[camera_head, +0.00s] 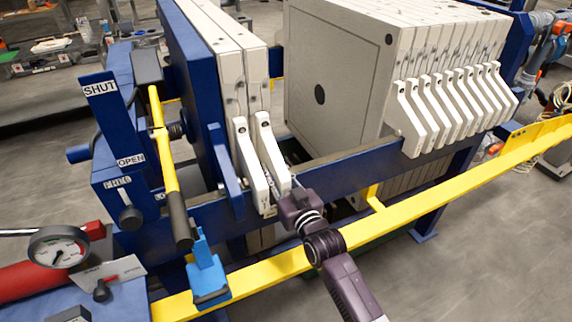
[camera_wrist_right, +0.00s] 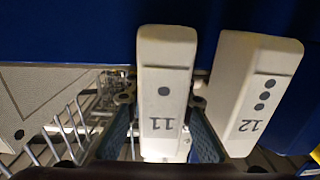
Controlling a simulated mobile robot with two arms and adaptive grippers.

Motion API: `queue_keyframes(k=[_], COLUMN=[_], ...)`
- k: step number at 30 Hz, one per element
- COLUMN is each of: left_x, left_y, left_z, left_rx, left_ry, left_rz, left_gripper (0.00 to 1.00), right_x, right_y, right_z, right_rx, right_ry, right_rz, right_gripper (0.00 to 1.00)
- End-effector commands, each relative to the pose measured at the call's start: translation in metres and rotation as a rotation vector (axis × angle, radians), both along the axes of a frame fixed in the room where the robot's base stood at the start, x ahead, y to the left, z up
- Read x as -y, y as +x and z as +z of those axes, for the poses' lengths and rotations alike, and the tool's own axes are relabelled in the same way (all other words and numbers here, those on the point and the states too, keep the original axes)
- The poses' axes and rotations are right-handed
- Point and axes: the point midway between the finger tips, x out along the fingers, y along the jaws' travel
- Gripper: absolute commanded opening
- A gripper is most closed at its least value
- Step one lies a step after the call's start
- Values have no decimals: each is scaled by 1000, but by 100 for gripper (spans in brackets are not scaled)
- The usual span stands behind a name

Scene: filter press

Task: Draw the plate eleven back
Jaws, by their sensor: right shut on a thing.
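Plate eleven (camera_head: 254,55) is a cream plate at the left of the press, with a wide gap between it and the stack on the right. Its handle shows in the right wrist view, marked 11 with one dot (camera_wrist_right: 164,85). My right gripper (camera_head: 285,192) is at the lower end of this handle. In the right wrist view its fingers (camera_wrist_right: 163,138) are on both sides of the handle, shut on it. Plate twelve (camera_wrist_right: 252,95), with three dots, is beside it and outside the fingers. My left gripper is not in view.
The plate stack (camera_head: 345,70) stands to the right, its handles in a row. A blue pressing head (camera_head: 185,70) is on the left, beside plate twelve. A yellow rail (camera_head: 440,190) runs along the front. A lever with a yellow shaft (camera_head: 165,150) stands by the SHUT/OPEN post.

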Motion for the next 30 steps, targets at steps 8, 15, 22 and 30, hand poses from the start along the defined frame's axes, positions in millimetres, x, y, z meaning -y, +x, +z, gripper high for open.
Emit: queue_keyframes(k=[8,15,22,30], left_x=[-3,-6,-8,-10], left_y=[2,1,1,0], left_z=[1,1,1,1], left_rx=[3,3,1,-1], left_ry=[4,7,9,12], left_rz=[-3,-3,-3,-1], left_gripper=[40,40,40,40], right_x=[-2,-1,-2,4], right_y=[0,0,-1,-18], right_z=[1,1,1,-1], right_rx=[4,4,3,1], right_ry=[-1,-1,-1,-2], right_rz=[-5,-6,-4,-4], right_gripper=[0,27,29,29])
